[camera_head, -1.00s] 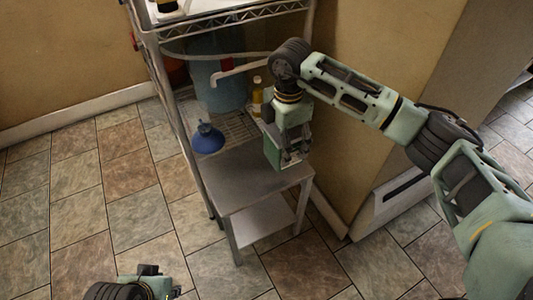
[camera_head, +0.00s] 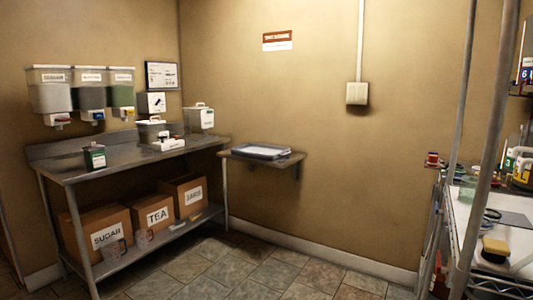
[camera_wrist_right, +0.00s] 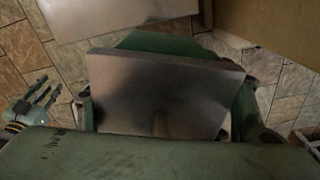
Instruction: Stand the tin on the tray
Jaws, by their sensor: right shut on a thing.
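The tray (camera_head: 262,151) is a dark, shallow tray lying on a small wall shelf (camera_head: 232,155) in the head view. The tin's lower part is hidden. My left gripper (camera_wrist_right: 44,100) shows at the left of that view, empty with its dark fingers apart. Neither gripper shows in the head view.
A steel table (camera_head: 140,151) at left holds a small dark-green container (camera_head: 94,156) and white-lidded bins. Labelled boxes (camera_head: 158,214) sit below. A wire rack (camera_head: 480,205) with bottles stands at right. The floor before the wall shelf is clear.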

